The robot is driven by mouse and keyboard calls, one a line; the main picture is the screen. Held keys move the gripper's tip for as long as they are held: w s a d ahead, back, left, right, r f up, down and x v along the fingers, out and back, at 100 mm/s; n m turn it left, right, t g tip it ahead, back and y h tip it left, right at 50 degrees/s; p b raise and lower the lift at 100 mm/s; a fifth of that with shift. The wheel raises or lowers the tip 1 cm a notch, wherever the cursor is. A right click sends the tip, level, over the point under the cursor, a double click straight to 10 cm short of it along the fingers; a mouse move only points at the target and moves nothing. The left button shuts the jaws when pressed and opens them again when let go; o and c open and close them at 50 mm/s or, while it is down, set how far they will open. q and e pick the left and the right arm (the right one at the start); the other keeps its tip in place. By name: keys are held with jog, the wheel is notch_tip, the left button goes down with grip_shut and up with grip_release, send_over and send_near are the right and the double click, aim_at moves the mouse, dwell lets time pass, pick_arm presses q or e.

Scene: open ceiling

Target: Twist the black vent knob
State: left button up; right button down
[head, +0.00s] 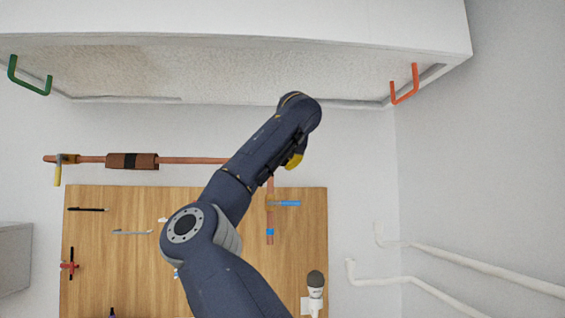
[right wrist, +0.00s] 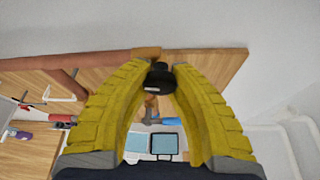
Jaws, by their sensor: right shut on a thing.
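The black vent knob (right wrist: 160,79) shows in the right wrist view between the tips of my two yellow fingers. My right gripper (right wrist: 161,67) is shut on it. In the head view the right arm reaches up across the middle, and a bit of the yellow of my right gripper (head: 294,160) shows beside its end link. The knob is hidden behind the arm in that view. My left gripper is in neither view.
A wooden board (head: 100,290) with several tools lies below. A copper pipe (head: 195,160) runs along its upper edge. A white overhead casing (head: 240,20) has a green handle (head: 32,87) and an orange handle (head: 404,98). White pipes (head: 480,257) are at right.

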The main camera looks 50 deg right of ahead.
jog(key=m+t+y, duration=0.1)
jog(key=m, duration=0.2)
jog(key=shift+f+t, duration=0.15)
jog(key=shift+t, duration=0.15)
jog(key=m+t+y, duration=0.1)
jog(key=m, duration=0.1)
jog(key=shift+m, duration=0.4)
jog(key=m+t, duration=0.2)
jog(key=m, duration=0.1)
jog(key=shift+m+t, duration=0.7)
jog(key=shift+m, duration=0.8)
jog(key=c, duration=1)
grip_release()
jog(key=shift+s+r, duration=0.1)
jog(key=shift+r, duration=0.1)
jog(key=v, duration=1.2)
